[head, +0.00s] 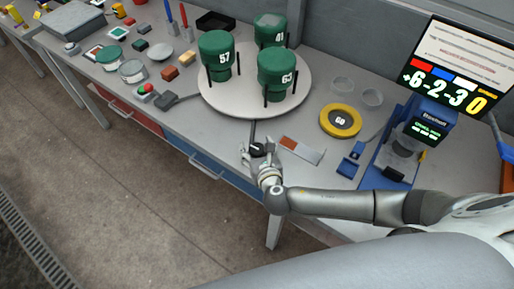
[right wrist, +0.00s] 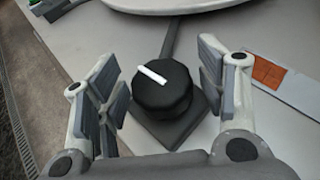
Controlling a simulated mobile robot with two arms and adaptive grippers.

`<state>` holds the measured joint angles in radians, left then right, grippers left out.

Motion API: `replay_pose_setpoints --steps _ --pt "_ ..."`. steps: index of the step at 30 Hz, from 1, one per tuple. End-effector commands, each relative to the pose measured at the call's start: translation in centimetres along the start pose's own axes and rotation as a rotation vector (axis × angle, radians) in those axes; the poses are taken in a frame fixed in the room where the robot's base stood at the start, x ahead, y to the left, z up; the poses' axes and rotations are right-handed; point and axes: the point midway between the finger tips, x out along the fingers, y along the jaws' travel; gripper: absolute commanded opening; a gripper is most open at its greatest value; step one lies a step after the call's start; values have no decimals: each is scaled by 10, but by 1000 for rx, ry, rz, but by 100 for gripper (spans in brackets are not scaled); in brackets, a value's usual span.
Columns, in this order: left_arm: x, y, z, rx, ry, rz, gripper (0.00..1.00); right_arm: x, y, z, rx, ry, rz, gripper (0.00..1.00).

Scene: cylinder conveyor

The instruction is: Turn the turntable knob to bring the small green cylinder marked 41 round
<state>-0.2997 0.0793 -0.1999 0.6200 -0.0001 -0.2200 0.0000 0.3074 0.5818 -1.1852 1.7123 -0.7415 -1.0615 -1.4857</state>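The white round turntable (head: 240,103) stands on the bench and carries three green cylinders. The cylinder marked 41 (head: 268,32) is at the back, the one marked 57 (head: 216,50) at the left, the one marked 63 (head: 277,70) at the front right. The black knob (right wrist: 162,88) with a white pointer line sits on a dark square base in the right wrist view. The line points to the upper left. My right gripper (right wrist: 158,85) is open, with a finger pad on either side of the knob and gaps visible. It also shows at the bench's front edge (head: 259,153). My left gripper is not seen.
A yellow ring marked 60 (head: 340,121) lies right of the turntable. A blue device (head: 408,146) and a screen (head: 448,75) stand further right. A plate with an orange patch (head: 302,149) lies beside my right gripper. Small blocks and tools fill the bench's left.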

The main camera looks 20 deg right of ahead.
Motion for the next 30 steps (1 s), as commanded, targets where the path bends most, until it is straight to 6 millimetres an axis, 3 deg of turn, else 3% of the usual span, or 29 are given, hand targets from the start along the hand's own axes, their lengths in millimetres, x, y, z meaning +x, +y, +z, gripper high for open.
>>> replay_pose_setpoints --steps 1,10,26,27,30 --pt "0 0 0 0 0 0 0 0 0 0 0 0 0 58" --pt "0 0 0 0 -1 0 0 0 0 0 0 0 0 21" --pt "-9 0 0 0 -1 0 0 0 0 0 24 -1 -60 21" --pt "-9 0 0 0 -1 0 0 0 0 0 24 -1 -60 46" --pt "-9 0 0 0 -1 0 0 0 0 0 24 -1 -60 59"
